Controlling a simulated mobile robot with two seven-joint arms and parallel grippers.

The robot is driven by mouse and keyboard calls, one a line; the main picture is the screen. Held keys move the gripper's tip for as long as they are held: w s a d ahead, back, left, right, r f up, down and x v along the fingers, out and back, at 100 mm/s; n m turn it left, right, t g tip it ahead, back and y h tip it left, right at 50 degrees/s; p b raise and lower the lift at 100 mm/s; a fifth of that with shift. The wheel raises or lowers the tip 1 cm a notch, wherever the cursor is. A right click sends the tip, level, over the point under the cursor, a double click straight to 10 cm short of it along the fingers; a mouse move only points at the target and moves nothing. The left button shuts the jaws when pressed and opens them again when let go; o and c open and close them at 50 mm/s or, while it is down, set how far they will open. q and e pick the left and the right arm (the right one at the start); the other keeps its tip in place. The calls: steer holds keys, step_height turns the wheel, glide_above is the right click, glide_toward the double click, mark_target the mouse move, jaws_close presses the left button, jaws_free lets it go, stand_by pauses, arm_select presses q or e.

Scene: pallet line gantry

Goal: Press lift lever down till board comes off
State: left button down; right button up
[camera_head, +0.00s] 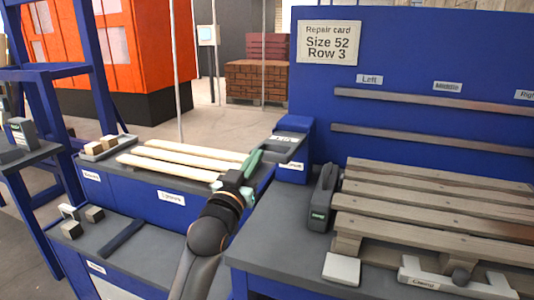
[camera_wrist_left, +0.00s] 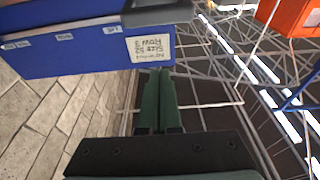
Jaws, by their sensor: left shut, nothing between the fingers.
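A worn wooden pallet (camera_head: 432,208) with several weathered boards lies on the right bench. A dark grey upright device with a green label (camera_head: 321,201) stands just left of the pallet. My left gripper (camera_head: 254,160) is shut and empty, up and left of that device, apart from the pallet. Its green fingers (camera_wrist_left: 158,98) are together in the left wrist view. My right gripper is not in view.
Several fresh pale boards (camera_head: 178,162) lie on the left bench, behind my left arm. A pale square plate (camera_head: 341,269) lies on the right bench front. A blue back panel (camera_head: 420,69) carries two rails and a repair card (camera_head: 329,43) reading Size 52, Row 3.

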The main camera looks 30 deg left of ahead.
arm_select(q)
steer(key=w+a+f, duration=0.1)
steer(key=w+f, duration=0.1)
steer(key=w, duration=0.5)
steer(key=shift+w+a, duration=0.4)
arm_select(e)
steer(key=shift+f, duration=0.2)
